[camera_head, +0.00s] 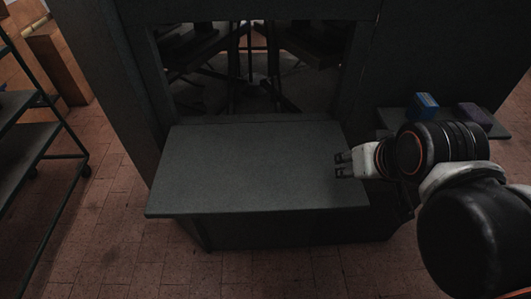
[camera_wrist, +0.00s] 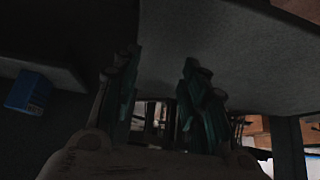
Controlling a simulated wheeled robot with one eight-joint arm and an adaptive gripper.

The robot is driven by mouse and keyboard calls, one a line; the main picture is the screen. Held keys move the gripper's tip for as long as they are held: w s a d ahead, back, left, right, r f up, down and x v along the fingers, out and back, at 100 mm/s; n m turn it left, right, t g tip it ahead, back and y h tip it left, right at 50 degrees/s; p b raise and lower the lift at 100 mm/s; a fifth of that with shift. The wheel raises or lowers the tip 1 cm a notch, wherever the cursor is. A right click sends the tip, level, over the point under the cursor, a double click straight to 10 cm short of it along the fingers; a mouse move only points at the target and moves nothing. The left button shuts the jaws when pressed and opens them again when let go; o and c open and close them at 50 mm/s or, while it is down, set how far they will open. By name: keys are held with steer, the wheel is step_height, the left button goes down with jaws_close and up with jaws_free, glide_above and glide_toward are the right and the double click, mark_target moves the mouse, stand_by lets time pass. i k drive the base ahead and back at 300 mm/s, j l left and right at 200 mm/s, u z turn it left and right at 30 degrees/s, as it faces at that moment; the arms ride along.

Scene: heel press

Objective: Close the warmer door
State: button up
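The warmer door appears to be the flat dark grey panel (camera_head: 245,165), lying lowered and roughly level in front of the dark machine's opening. My gripper (camera_head: 341,165) is at the panel's right edge, with the fingertips pointing left; I cannot tell whether they touch it or are above or below it. In the wrist view my gripper (camera_wrist: 162,65) has its two dark fingers spread apart with nothing between them. A pale grey surface, likely the panel (camera_wrist: 235,50), fills the upper right of that view.
The machine's opening (camera_head: 255,75) shows dark frame parts inside. A side shelf (camera_head: 392,118) at the right holds a blue box (camera_head: 424,104) and a purple box (camera_head: 474,113). A rack (camera_head: 30,140) stands at the left. The brick floor (camera_head: 110,215) between is clear.

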mark_target(273, 168)
steer(key=k+l, duration=0.6)
steer(key=l, duration=0.15)
steer(key=k+l, duration=0.55)
steer(key=l, duration=0.25)
steer(key=u, duration=0.05)
